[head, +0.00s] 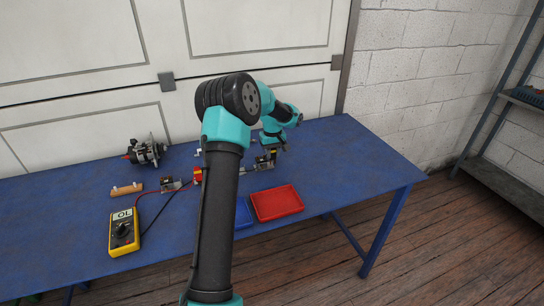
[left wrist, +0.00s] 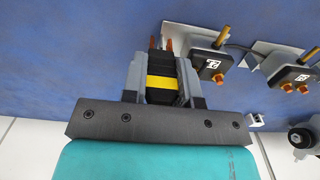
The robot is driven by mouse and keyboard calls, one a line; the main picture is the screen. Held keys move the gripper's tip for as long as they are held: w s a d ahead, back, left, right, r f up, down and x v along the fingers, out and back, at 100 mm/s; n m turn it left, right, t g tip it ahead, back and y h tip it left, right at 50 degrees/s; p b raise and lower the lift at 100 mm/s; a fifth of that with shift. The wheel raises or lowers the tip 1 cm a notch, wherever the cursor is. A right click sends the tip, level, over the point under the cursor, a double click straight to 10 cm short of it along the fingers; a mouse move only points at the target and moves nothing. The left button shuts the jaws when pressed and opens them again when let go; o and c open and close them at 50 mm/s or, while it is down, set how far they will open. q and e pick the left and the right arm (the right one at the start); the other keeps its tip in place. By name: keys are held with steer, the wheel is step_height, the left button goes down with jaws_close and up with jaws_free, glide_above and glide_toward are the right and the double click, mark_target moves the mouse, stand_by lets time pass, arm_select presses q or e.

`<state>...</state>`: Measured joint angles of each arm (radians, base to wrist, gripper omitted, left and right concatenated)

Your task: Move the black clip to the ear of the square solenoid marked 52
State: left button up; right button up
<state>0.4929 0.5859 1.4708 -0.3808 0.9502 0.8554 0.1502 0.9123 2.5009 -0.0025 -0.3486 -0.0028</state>
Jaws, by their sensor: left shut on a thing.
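My left gripper (left wrist: 161,85) is shut on the black clip (left wrist: 161,64), a black body with a yellow band and copper-coloured prongs. The prongs point away from the gripper, over the blue table. Two solenoids with dark blocks, copper studs and small white labels show to the right in the left wrist view: a nearer one (left wrist: 209,67) and one at the right edge (left wrist: 290,78). The clip is apart from both. Their labels are too small to read surely. In the head view my left gripper (head: 271,151) is at the table's back right, beside a small solenoid (head: 264,164). My right gripper is not in view.
A yellow multimeter (head: 124,232) with red and black leads lies at the left. A red clip (head: 197,175), another small part (head: 171,184), a wooden block (head: 126,189) and an alternator (head: 148,151) are nearby. A red tray (head: 298,207) and blue tray (head: 243,214) are in front. The right table end is clear.

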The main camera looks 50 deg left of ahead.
arm_select(q)
steer(key=shift+r, duration=2)
steer(key=shift+r, duration=0.5)
step_height(320, 180, up, 3)
steer(key=shift+r, duration=0.2)
steer(key=s+a, duration=0.5)
steer(key=s, duration=0.6)
steer(key=s+a, duration=0.4)
steer(key=s, duration=0.7)
steer(key=f, duration=0.4)
steer(key=shift+s+a+f, duration=0.2)
steer(key=shift+s+a, duration=0.05)
steer(key=shift+a, duration=0.1)
steer(key=shift+f, duration=0.45)
steer(key=shift+f, duration=0.15)
